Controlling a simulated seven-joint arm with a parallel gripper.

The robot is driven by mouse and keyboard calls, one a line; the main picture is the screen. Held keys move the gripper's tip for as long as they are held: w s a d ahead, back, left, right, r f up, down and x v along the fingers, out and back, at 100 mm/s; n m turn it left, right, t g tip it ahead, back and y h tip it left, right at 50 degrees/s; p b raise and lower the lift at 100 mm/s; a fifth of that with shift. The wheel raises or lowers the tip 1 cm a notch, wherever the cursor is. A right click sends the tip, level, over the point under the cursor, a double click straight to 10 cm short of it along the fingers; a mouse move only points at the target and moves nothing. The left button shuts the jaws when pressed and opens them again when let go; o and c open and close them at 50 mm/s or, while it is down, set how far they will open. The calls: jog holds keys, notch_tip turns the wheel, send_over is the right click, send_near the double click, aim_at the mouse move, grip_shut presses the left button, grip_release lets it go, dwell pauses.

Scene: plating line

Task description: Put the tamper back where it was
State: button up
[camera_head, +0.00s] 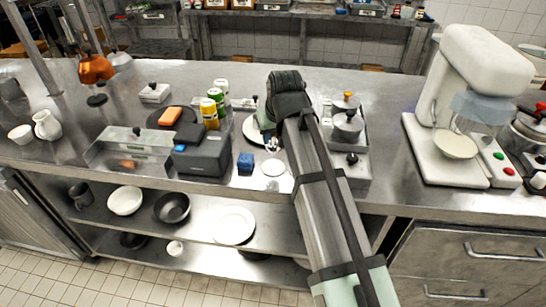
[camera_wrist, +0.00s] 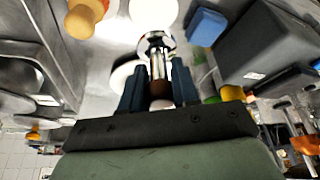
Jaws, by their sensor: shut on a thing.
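My gripper (camera_wrist: 158,92) is shut on the tamper, one dark finger on each side of it. The tamper (camera_wrist: 156,44) shows a shiny metal end and a brown part between the fingers in the wrist view. In the head view a small metal part of the tamper (camera_head: 271,144) shows below my gripper, above the counter near a small white disc (camera_head: 273,168); the rest is hidden by my gripper and arm. The disc also shows in the wrist view (camera_wrist: 153,12), just beyond the metal end. I cannot tell the tamper's exact height.
A blue cube (camera_head: 245,162) and a dark grey box (camera_head: 203,155) stand left of my gripper. A white plate (camera_head: 252,130) lies beside it, partly hidden. Lidded metal pots (camera_head: 348,126) stand in a tray to the right. A white mixer (camera_head: 470,95) stands farther right, past bare counter.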

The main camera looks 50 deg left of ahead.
aim_at(274, 150)
jog(key=shift+f, duration=3.6)
jog(key=shift+f, duration=0.1)
jog(key=o, duration=1)
jog(key=v, duration=1.2)
